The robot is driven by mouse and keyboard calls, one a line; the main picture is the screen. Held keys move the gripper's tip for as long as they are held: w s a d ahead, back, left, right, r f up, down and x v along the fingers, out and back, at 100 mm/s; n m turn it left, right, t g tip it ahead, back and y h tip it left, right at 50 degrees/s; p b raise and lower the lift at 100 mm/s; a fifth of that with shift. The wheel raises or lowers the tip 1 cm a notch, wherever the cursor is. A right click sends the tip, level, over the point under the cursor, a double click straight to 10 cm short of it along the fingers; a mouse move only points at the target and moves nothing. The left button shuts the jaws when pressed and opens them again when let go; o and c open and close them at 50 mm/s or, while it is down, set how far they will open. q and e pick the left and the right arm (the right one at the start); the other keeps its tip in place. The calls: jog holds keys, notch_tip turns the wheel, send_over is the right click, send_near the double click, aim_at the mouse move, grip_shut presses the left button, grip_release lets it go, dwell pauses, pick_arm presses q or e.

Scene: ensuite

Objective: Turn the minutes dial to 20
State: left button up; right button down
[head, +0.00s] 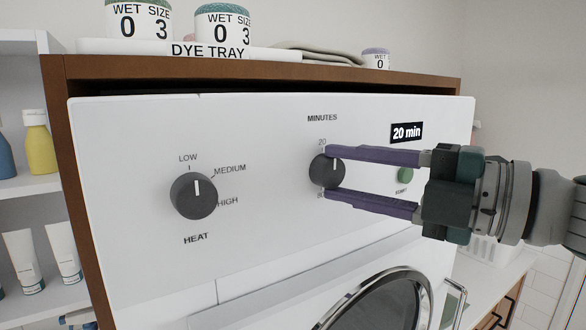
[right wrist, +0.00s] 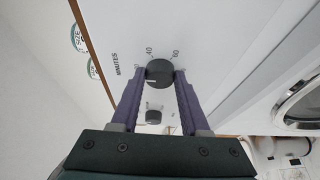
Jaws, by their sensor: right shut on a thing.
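The dark round minutes dial (head: 321,172) sits on the white front panel (head: 262,135), below the word MINUTES. A "20" label shows just above it, and its white mark points roughly up. The small black display (head: 406,132) reads "20 min". My right gripper (head: 327,171) comes in from the right, with one purple finger above and one below the dial, shut on it. In the right wrist view the dial (right wrist: 159,73) lies between the fingertips (right wrist: 159,74), with labels 40 and 60 beyond it. The left gripper is not in view.
The heat dial (head: 194,196) is to the left, its mark near up. A green button (head: 405,175) lies behind the right gripper's fingers. A round door (head: 380,305) is below. The dye tray (head: 200,49) and tubs stand on top; shelves with bottles (head: 38,143) are at left.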

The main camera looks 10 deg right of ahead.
jog(key=shift+c, duration=2)
grip_release()
jog(key=shift+s+d+f+b, duration=0.15)
jog(key=shift+s+d+b, duration=0.05)
jog(key=shift+d+b, duration=0.1)
jog(key=b+v, duration=0.6)
jog(key=v, duration=0.3)
jog(key=shift+s, duration=0.1)
